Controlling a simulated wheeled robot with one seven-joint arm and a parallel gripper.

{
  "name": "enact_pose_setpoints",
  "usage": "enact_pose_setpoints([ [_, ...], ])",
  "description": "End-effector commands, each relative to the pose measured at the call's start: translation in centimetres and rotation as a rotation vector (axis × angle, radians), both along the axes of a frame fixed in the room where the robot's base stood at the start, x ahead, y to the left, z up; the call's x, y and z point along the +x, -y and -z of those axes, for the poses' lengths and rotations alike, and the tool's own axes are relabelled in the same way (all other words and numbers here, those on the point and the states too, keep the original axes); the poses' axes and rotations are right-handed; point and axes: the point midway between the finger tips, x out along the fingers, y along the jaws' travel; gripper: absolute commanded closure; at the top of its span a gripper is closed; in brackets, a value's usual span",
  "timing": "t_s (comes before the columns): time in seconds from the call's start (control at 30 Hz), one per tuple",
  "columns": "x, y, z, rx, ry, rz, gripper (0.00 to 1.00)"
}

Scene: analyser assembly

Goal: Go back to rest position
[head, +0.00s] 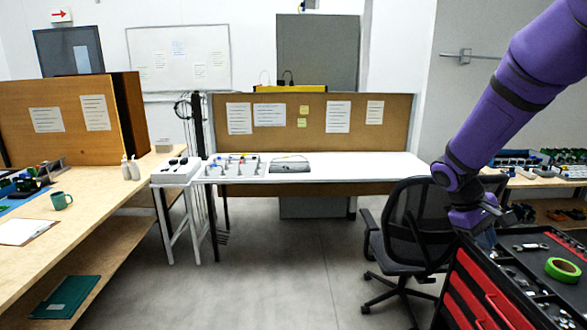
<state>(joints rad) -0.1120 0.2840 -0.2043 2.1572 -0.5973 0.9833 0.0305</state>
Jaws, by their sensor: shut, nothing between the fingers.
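My purple arm comes in from the upper right in the head view and reaches down over the red and black tool cart (500,290). My gripper (487,236) is at the arm's lower end, above the back left corner of the cart top. It looks dark and small, and its fingers are hard to make out. It is shut and I see nothing held in it.
A black office chair (402,235) stands close left of the cart. A white table (340,167) with trays is at the back, a wooden bench (105,200) at left. Green tape (562,269) and tools lie on the cart. The floor between is clear.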

Motion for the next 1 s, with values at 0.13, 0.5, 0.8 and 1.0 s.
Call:
enact_pose_setpoints([
  [0.13, -2.3, -1.5, -3.5, 0.074, 0.098, 0.036, 1.00],
  [0.5, -8.9, -5.1, -10.3, 0.252, 0.324, 0.107, 1.00],
  [0.8, -14.9, -8.1, -14.2, 0.387, 0.504, 0.142, 1.00],
  [1.0, -18.9, -10.0, -15.8, 0.472, 0.620, 0.156, 1.00],
])
